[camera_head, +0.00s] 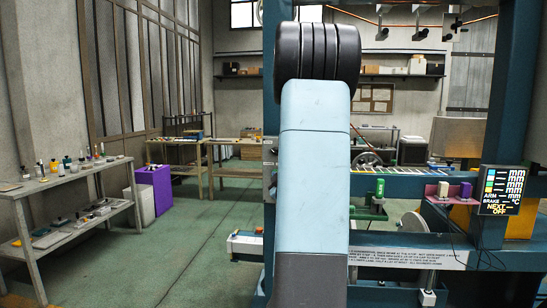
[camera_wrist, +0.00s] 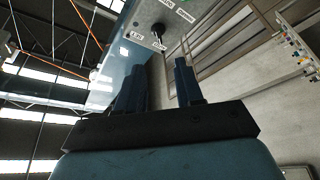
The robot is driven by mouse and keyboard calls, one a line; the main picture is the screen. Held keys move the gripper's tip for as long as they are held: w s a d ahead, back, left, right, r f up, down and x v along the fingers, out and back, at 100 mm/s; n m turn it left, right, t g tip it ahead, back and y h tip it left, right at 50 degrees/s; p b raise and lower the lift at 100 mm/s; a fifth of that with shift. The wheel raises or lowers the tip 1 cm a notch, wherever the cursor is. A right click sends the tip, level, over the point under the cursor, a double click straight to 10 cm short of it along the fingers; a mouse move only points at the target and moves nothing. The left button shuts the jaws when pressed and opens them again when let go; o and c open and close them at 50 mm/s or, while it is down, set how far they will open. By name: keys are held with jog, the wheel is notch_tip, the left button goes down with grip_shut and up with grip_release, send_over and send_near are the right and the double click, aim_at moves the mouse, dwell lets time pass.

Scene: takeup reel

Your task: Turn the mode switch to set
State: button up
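The mode switch (camera_wrist: 157,28) is a small black knob on a pale plate, at the top of the wrist view. Small white labels sit around the knob, too small to read surely. The plate is on a blue machine post (camera_wrist: 122,70). My gripper (camera_wrist: 159,66) is open and empty, its two dark blue fingers apart. The knob lies beyond the fingertips, roughly in line with the gap, and the fingers appear not to touch it. In the head view my arm covers the middle of the picture and hides my gripper. A grey plate (camera_head: 269,151) shows on the post's left edge there.
A machine with teal posts (camera_head: 515,75) and a lit display (camera_head: 501,190) stands at the right. A bench (camera_head: 70,183) with bottles and a purple box (camera_head: 155,187) stand left. The green floor between is clear.

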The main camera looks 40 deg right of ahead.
jog(key=x, duration=1.3)
jog(key=shift+w+d+r, duration=0.25)
jog(key=shift+c, duration=0.4)
grip_shut()
jog(key=shift+a, duration=0.1)
